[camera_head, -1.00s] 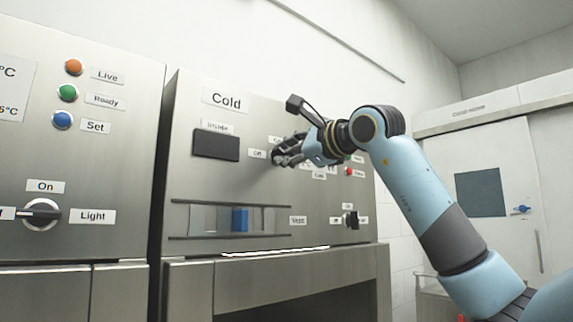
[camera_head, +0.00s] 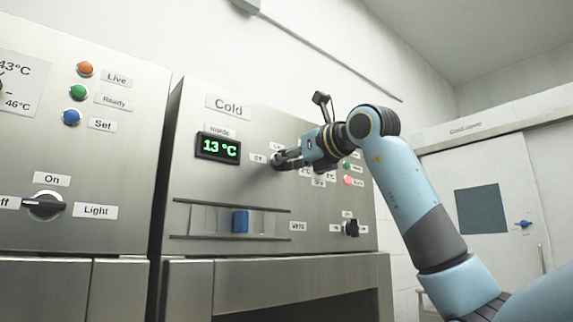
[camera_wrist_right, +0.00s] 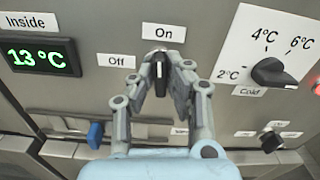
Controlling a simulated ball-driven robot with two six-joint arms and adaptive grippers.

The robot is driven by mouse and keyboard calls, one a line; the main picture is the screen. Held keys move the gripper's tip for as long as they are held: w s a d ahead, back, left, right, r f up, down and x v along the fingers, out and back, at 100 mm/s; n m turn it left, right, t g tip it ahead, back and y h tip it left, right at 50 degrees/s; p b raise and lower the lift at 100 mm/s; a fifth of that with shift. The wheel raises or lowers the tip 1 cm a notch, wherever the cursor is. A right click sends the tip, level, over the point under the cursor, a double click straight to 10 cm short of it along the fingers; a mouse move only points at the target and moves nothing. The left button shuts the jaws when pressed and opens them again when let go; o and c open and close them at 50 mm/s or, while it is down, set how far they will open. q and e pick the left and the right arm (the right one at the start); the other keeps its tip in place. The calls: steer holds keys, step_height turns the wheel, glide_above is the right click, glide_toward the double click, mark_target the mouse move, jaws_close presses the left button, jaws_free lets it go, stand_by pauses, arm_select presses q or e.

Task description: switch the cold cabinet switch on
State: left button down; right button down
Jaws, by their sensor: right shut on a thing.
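The cold cabinet (camera_head: 187,168) has a steel front with a "Cold" label. Its switch (camera_wrist_right: 159,62) is a dark knob with "Off" to its left and "On" above it. In the right wrist view the knob's pointer stands upright toward "On". My right gripper (camera_wrist_right: 160,84) is shut on the knob, with one finger on each side. In the head view the right gripper (camera_head: 281,160) hides most of the knob. The display (camera_head: 218,148) is lit green and reads 13 °C. My left gripper is not in view.
A temperature dial (camera_wrist_right: 270,72) sits right of the switch. A blue slider (camera_head: 240,221) sits in a slot below the display, and a vent knob (camera_head: 350,228) is at lower right. Another panel with coloured lights and an On/Off knob (camera_head: 44,205) stands at left. A door (camera_head: 480,200) is at right.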

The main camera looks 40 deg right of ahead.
steer(key=shift+f+m, duration=0.15)
steer(key=shift+m, duration=0.65)
steer(key=c, duration=1.4)
jaws_free()
steer(key=shift+o, duration=0.2)
steer(key=s, duration=1.2)
steer(key=shift+d, duration=0.45)
